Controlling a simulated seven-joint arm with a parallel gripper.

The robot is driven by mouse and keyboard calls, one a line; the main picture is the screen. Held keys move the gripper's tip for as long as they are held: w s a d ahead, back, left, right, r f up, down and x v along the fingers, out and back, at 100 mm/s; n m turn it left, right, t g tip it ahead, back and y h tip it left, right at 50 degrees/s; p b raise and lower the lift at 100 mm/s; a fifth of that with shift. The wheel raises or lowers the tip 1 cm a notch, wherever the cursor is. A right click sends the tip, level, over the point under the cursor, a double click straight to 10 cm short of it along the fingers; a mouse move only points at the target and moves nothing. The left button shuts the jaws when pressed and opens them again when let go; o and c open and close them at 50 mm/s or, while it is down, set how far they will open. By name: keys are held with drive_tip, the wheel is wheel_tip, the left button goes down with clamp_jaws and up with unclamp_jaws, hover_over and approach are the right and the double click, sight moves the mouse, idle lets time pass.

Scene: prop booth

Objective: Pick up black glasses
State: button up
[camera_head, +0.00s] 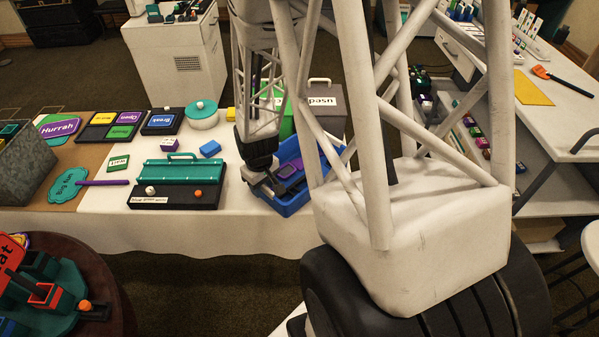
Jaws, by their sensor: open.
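My gripper (268,187) points down over the left part of a blue tray (292,206) on the white-covered table. Its dark fingers are apart, and nothing can be seen held between them. A purple frame-shaped item (290,169) lies in the tray just right of the fingers. I cannot make out black glasses for sure; dark shapes by the fingers blend with the gripper, and my arm hides part of the tray.
A black case with a teal ribbed top (180,172) stands left of the tray. A small blue block (210,149), a round teal-lidded box (202,115) and a grey box (322,122) stand nearby. A teal paddle sign (68,187) lies farther left.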

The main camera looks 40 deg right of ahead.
clamp_jaws()
drive_tip(key=shift+r, duration=0.1)
idle(0.6)
drive_tip(key=shift+r, duration=1.5)
drive_tip(key=shift+s+r, duration=0.15)
drive_tip(key=shift+r, duration=0.05)
drive_tip(key=s+a, duration=0.3)
drive_tip(key=s, duration=0.4)
drive_tip(key=s+a+r, duration=0.1)
drive_tip(key=s+a, duration=0.2)
drive_tip(key=s, duration=0.4)
drive_tip(key=shift+s+r, duration=0.2)
